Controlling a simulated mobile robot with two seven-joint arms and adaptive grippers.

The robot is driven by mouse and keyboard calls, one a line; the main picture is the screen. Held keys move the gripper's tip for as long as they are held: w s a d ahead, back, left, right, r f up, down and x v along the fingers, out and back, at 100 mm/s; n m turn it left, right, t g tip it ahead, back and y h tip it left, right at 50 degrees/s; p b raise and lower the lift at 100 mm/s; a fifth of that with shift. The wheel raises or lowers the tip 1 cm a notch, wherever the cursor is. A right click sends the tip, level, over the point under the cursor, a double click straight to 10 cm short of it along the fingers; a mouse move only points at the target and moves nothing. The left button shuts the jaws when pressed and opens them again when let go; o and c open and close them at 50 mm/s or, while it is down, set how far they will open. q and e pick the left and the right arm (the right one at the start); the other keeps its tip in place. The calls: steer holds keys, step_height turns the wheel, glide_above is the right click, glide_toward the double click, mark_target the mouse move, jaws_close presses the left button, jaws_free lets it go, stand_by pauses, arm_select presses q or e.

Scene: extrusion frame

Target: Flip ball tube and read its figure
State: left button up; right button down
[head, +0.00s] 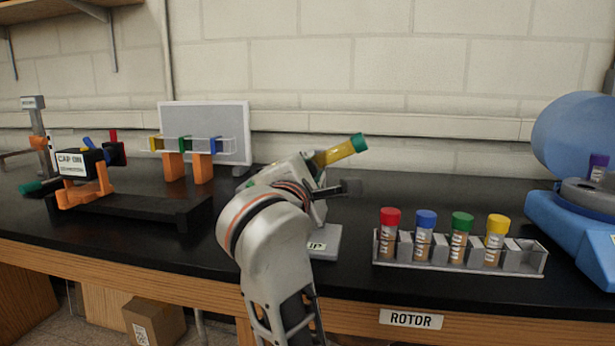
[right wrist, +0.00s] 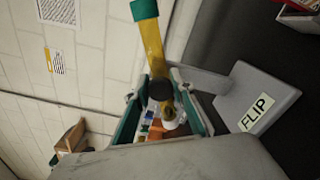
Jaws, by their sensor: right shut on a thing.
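The ball tube (head: 340,153) holds yellow content and has a green cap; it tilts up to the right in the head view. In the right wrist view the tube (right wrist: 151,45) points away from me, cap at the far end. My right gripper (head: 315,164) is shut on its near part; its fingers (right wrist: 160,95) close in around a dark round part. The grey flip stand (head: 327,243), labelled FLIP in the right wrist view (right wrist: 257,111), stands below, its arm reaching to the tube. No figure on the tube is readable. My left gripper is not in view.
A grey rack (head: 418,265) with several capped tubes stands to the right, beside a blue centrifuge (head: 568,215). An orange-and-black fixture (head: 85,192) and a panel with coloured blocks (head: 204,130) stand left. Bare bench lies behind the rack.

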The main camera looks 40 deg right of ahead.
steer(key=shift+f+m+b, duration=0.25)
steer(key=shift+m+b, duration=0.05)
steer(key=shift+m, duration=0.5)
steer(key=shift+r+m, duration=0.1)
steer(key=shift+m, duration=0.3)
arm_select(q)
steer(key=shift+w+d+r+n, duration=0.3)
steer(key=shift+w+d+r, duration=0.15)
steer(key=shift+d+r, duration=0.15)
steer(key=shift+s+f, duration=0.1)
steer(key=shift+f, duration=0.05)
arm_select(e)
steer(key=c, duration=1.7)
jaws_free()
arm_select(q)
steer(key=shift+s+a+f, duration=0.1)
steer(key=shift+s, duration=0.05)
arm_select(e)
steer(key=shift+r, duration=0.2)
